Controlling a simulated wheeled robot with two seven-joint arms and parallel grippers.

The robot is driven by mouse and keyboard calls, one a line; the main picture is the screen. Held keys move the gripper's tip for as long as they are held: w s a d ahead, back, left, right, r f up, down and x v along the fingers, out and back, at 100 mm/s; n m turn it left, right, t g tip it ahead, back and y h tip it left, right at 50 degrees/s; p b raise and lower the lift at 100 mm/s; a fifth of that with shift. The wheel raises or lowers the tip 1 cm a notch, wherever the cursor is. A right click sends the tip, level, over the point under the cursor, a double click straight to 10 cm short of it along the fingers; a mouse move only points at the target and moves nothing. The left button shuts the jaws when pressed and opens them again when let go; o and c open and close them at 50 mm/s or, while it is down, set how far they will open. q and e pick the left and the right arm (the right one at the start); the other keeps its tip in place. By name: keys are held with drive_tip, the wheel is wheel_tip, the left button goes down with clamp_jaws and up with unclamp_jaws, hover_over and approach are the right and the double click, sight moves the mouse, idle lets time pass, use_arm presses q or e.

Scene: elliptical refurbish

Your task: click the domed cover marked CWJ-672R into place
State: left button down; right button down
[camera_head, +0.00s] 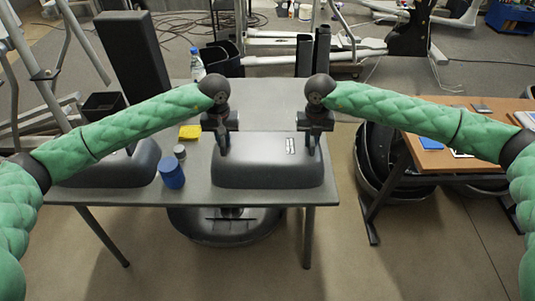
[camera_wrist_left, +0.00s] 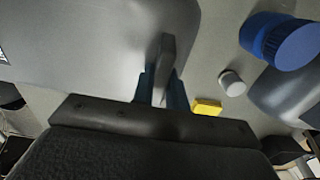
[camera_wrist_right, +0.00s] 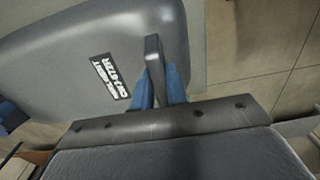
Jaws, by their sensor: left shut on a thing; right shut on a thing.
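The grey domed cover (camera_head: 265,174) lies on the grey table in the head view, between and below my two grippers. Its white-lettered label reads CWJ-672R in the right wrist view (camera_wrist_right: 111,76). My left gripper (camera_head: 223,145) is shut on an upright tab at the cover's left end; the tab shows between its fingers in the left wrist view (camera_wrist_left: 163,75). My right gripper (camera_head: 314,145) is shut on a like tab at the right end, seen in the right wrist view (camera_wrist_right: 153,70). Whatever lies under the cover is hidden.
A second grey domed cover (camera_head: 120,166) lies at the table's left. Between the covers stand a blue cylinder (camera_head: 171,173), a small grey cylinder (camera_head: 180,152) and a yellow block (camera_head: 190,132). A bottle (camera_head: 197,66) stands at the back. A wooden desk (camera_head: 460,135) is at right.

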use_arm(q)
drive_tip(key=shift+r, duration=0.15)
use_arm(e)
drive_tip(key=shift+r, duration=0.15)
